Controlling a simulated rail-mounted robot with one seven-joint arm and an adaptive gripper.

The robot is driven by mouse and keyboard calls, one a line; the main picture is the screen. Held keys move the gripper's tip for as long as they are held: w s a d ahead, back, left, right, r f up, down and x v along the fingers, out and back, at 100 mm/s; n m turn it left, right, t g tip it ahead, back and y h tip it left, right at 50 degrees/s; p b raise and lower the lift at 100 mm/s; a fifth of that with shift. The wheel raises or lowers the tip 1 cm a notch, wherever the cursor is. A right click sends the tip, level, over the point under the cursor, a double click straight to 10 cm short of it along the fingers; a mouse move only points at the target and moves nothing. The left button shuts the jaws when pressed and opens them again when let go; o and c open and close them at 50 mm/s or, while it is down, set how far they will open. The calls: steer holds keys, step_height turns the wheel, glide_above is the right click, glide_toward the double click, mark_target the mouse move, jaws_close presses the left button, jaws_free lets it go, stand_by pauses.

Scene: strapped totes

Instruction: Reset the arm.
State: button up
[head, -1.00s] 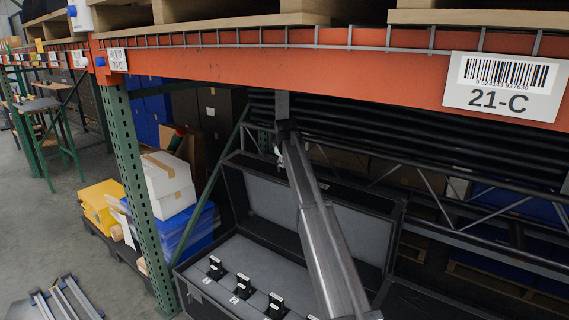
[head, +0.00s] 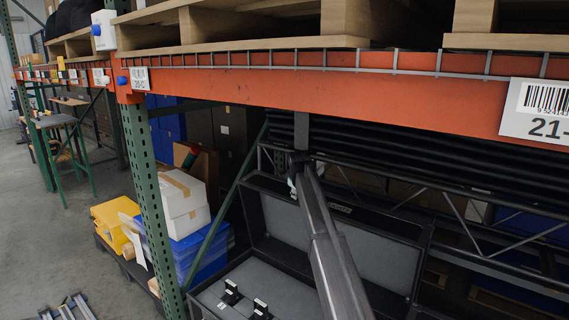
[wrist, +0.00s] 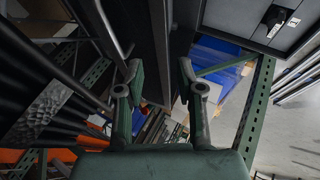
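My gripper (wrist: 161,80) shows in the wrist view with its two fingers spread wide apart. It is open, and nothing is held between the fingers. Beyond them are the dark case edge, blue totes and a green rack post. The case also shows at the upper right of the wrist view (wrist: 252,22).
An orange rack beam (head: 330,95) with label 21-C crosses above, bearing wooden pallets (head: 270,28). A green post (head: 150,200) stands at the left. White boxes (head: 183,194), blue totes (head: 190,255) and a yellow bin (head: 114,218) sit beyond it. Open floor (head: 45,245) lies at the far left.

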steer(key=s+d+f+m+g, duration=0.1)
steer(key=s+d+f+m, duration=0.15)
steer(key=s+f, duration=0.75)
steer(key=s+d+f+m+g, duration=0.2)
steer(key=s+d+f, duration=0.1)
steer(key=s+f, duration=0.75)
steer(key=s+d+f+m+g, duration=0.1)
steer(key=s+d+f+m, duration=0.15)
steer(key=s+f, duration=0.75)
steer(key=s+d+f+m+g, duration=0.1)
steer(key=s+f+g, duration=0.2)
steer(key=s+f, duration=0.6)
steer(key=s+d+f+m+g, duration=0.1)
steer(key=s+f+g, duration=0.2)
steer(key=s+f, duration=0.7)
steer(key=s+d+f+m+g, duration=0.1)
steer(key=s+f+g, duration=0.3)
steer(key=s, duration=3.1)
step_height(320, 180, down, 5)
steer(key=shift+d+f+m, duration=0.15)
steer(key=shift+d+m, duration=0.15)
steer(key=shift+m, duration=0.2)
